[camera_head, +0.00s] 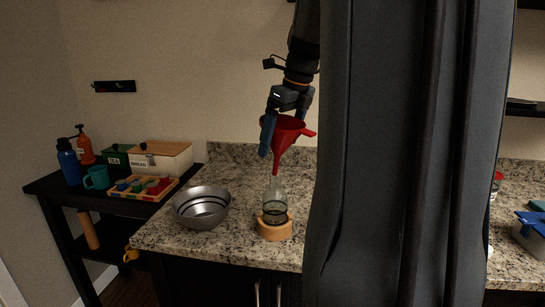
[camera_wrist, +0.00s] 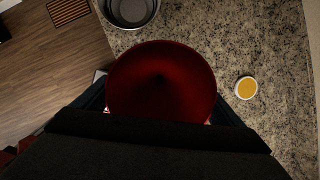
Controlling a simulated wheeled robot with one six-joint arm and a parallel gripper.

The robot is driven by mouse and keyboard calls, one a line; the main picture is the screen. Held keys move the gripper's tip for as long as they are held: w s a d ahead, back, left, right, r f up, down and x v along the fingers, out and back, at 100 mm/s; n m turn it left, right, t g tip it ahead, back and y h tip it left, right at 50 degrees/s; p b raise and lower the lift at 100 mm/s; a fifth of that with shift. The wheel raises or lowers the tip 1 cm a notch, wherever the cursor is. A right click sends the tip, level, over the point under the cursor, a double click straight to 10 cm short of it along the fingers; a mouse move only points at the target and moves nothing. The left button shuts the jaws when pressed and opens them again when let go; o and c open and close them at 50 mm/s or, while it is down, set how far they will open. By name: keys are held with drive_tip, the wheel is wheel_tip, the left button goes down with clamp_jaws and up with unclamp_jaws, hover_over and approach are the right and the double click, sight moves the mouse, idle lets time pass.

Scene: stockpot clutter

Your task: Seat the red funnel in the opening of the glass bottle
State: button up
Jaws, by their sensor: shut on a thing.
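The red funnel (camera_head: 282,136) is upright in the head view, wide mouth up and spout down. My gripper (camera_head: 286,126) is shut on it at the cone, with a blue finger at its left side. The clear glass bottle (camera_head: 275,196) stands directly below in a wooden ring base (camera_head: 275,230) on the counter. The spout tip is at the bottle's mouth; I cannot tell whether it is just above or slightly inside. In the wrist view the funnel's bowl (camera_wrist: 161,80) fills the middle between my fingers and hides the bottle.
A steel bowl (camera_head: 202,208) stands left of the bottle, near the counter's front edge. A dark side table at left holds a bread box (camera_head: 160,158), a teal mug (camera_head: 97,177) and bottles. A small yellow-filled dish (camera_wrist: 246,87) lies on the granite. My own dark body hides the counter's middle.

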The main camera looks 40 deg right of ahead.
sight(278, 156)
drive_tip(key=shift+s+p+x, duration=0.2)
drive_tip(key=shift+p+x, duration=0.3)
drive_tip(key=shift+x, duration=1)
drive_tip(key=shift+s+p+x, duration=0.2)
drive_tip(key=shift+p+x, duration=0.3)
drive_tip(key=shift+x, duration=1)
drive_tip(key=o, duration=0.9)
drive_tip(key=shift+d+f, duration=0.1)
drive_tip(key=shift+f, duration=0.1)
drive_tip(key=shift+f+b, duration=0.15)
drive_tip(key=shift+b, duration=0.65)
drive_tip(key=b+v, duration=0.1)
drive_tip(key=v, duration=0.3)
drive_tip(key=b+v, duration=0.1)
drive_tip(key=v, duration=0.7)
drive_tip(key=shift+w+b, duration=0.35)
drive_tip(key=shift+b, duration=0.05)
drive_tip(key=shift+r, duration=0.25)
